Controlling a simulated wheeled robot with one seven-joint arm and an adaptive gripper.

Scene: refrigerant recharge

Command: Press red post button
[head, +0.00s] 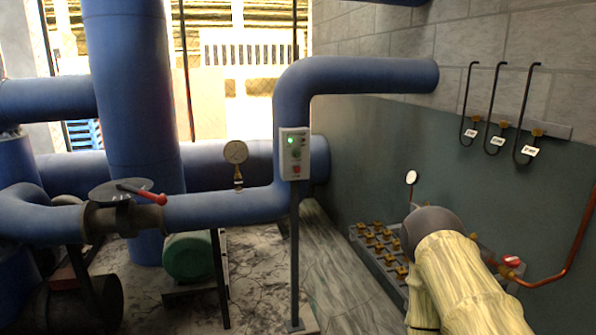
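A pale control box (294,153) sits on top of a slim grey post (295,250), in the middle of the head view. The red button (296,169) is low on the box's front face. Above it are a green button (296,153) and a bright green light (291,141). The front of the box is in clear view, with nothing covering the red button. My gripper is not in view, so its state and its distance from the box do not show.
Blue pipes run behind the post and to its left, with a red-handled valve (140,193) and a round gauge (236,152). A block of brass fittings (375,240) stands at right. Labelled hooked tubes (491,110) hang on the wall. Some floor left of the post is bare.

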